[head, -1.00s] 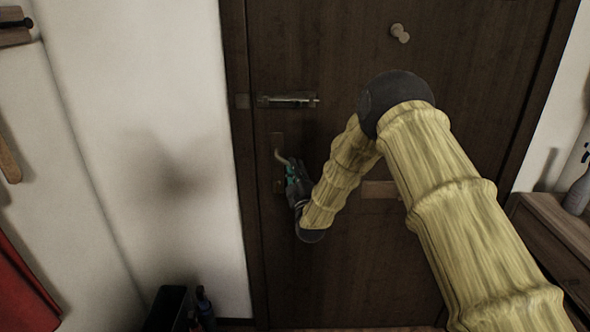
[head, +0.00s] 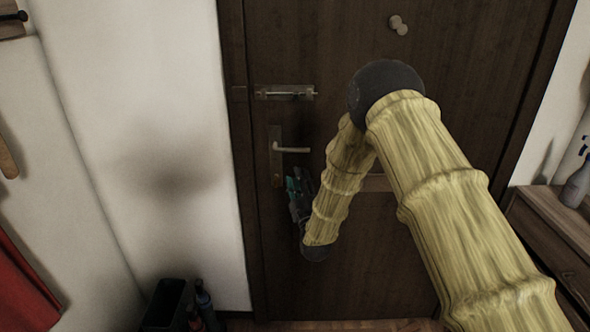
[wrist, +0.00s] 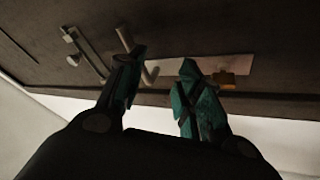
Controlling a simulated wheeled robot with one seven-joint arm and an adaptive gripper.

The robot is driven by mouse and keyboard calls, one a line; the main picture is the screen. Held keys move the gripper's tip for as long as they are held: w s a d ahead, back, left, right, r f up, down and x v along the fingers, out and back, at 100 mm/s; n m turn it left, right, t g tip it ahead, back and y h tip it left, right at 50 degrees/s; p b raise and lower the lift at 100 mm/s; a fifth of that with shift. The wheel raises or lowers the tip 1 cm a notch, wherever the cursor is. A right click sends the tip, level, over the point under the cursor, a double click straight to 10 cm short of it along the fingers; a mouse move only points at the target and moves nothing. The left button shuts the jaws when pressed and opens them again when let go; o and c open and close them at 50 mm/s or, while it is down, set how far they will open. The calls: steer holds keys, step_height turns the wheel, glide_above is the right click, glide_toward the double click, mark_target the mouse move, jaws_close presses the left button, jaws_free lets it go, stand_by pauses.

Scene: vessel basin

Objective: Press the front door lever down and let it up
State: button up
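The front door (head: 340,30) is dark brown and shut. Its pale lever (head: 292,150) sticks out to the right from a tall plate (head: 276,160) near the door's left edge and stands about level. My gripper (head: 296,180) is just below the lever, apart from it in the head view. In the wrist view my gripper (wrist: 162,60) has its two dark and teal fingers spread, with nothing held between them. The lever (wrist: 151,74) shows behind the left finger, which hides part of it. The plate (wrist: 205,64) lies behind the right fingertip.
A slide bolt (head: 285,92) sits above the lever, and a knob (head: 398,25) is higher up. A black bin (head: 168,303) and bottles (head: 205,303) stand on the floor at lower left. A wooden cabinet (head: 545,225) is on the right.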

steer(key=shift+v, duration=2.1)
